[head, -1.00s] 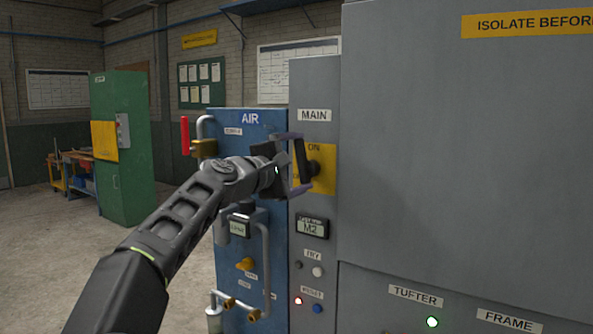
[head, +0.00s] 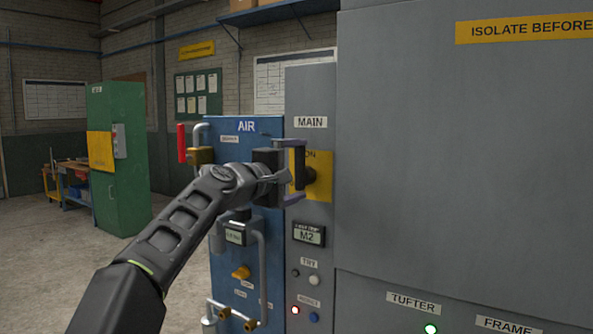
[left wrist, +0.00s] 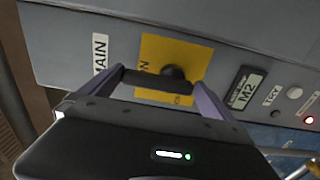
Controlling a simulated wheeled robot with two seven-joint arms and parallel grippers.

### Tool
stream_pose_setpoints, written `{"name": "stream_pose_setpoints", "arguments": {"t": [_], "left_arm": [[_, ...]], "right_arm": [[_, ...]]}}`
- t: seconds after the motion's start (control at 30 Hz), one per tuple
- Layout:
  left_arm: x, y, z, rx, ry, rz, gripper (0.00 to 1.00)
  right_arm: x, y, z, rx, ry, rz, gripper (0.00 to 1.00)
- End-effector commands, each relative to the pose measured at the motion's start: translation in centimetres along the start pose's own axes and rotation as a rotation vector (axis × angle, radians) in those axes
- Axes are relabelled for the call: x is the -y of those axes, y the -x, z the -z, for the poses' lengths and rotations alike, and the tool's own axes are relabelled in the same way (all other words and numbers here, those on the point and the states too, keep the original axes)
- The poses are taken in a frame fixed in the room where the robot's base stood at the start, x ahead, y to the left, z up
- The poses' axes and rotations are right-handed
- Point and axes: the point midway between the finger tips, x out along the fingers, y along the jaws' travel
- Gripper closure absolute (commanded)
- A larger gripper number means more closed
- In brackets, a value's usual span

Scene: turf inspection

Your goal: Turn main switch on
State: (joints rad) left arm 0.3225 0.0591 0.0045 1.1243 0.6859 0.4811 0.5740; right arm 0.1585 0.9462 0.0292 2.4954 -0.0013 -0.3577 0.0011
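The main switch has a black bar handle (head: 299,168) on a yellow plate (head: 325,176) marked ON, below the MAIN label on a grey panel. The handle stands upright in the head view. My left gripper (head: 292,171) is at the switch, fingers wide apart, one near the handle's upper end and one near its lower end. In the left wrist view the handle (left wrist: 155,81) lies between the two fingertips with its round hub (left wrist: 175,73) behind. I cannot tell whether the fingers touch it. My right gripper is not in view.
Below the switch are an M2 display (head: 308,234), small buttons and a red light. A blue AIR panel (head: 270,225) with pipes and a red handle (head: 182,143) stands left. The large grey cabinet (head: 450,180) fills the right. A green cabinet (head: 133,190) stands farther back.

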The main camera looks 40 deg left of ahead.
Motion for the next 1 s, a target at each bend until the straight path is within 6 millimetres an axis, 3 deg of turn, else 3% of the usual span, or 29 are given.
{"name": "stream_pose_setpoints", "arguments": {"t": [0.33, 0.7, 1.0], "left_arm": [[-0.1, 0.8, 0.0, -0.002, 0.003, -0.004, 0.0], [0.1, 6.4, 0.0, -0.002, 0.001, -0.004, 0.0], [0.0, 7.8, 0.0, 0.0, 0.002, 0.0, 0.0]], "right_arm": [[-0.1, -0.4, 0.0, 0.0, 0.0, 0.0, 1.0], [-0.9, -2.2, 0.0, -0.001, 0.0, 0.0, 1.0], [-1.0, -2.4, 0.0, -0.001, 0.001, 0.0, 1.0]]}}
